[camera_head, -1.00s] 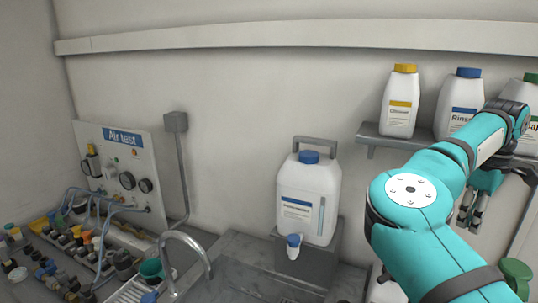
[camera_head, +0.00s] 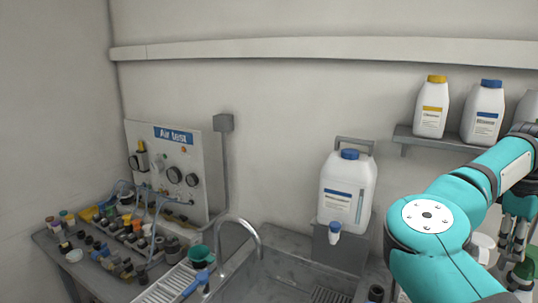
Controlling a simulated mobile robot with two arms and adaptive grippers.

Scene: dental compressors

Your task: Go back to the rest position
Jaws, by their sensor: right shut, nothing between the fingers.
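My right arm, teal with dark joints, comes in from the lower right and bends at a round white-capped elbow. My right gripper (camera_head: 514,245) hangs at the right edge, fingers pointing down, partly behind the arm. It is shut and holds nothing that I can see. It is below the wall shelf, near a white lidded container (camera_head: 482,247) and a green-capped item (camera_head: 524,270). My left gripper is not in view.
A wall shelf (camera_head: 430,139) holds white bottles with yellow and blue caps. A large white canister (camera_head: 346,190) stands behind the steel sink (camera_head: 285,272). An air test panel (camera_head: 170,165) with gauges and many small fittings fills the left bench.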

